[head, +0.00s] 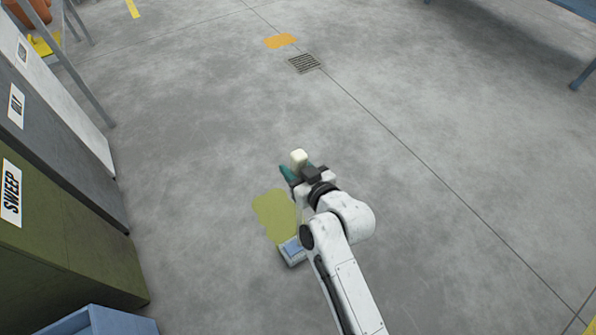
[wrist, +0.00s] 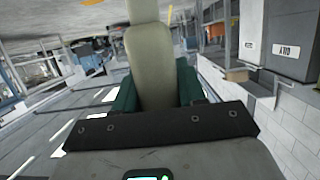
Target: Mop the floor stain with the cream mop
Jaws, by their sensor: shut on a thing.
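My gripper (head: 299,172) has teal fingers and is shut on the cream handle of the mop (head: 298,158). In the wrist view the cream handle (wrist: 150,65) stands between the teal fingers. A yellow-green stain (head: 270,210) lies on the floor just left of and below my gripper in the head view. A blue and pale flat block (head: 292,250) sits at the stain's lower edge, partly behind my arm. I cannot tell whether it is the mop's head, as the handle's lower part is mostly hidden.
An orange patch (head: 281,41) lies near a floor drain grate (head: 304,63) farther off. An olive bin marked SWEEP (head: 50,235), a grey bin (head: 55,130) and a blue bin (head: 105,322) line the left side. A blue frame (head: 582,75) stands far right. The floor between is clear.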

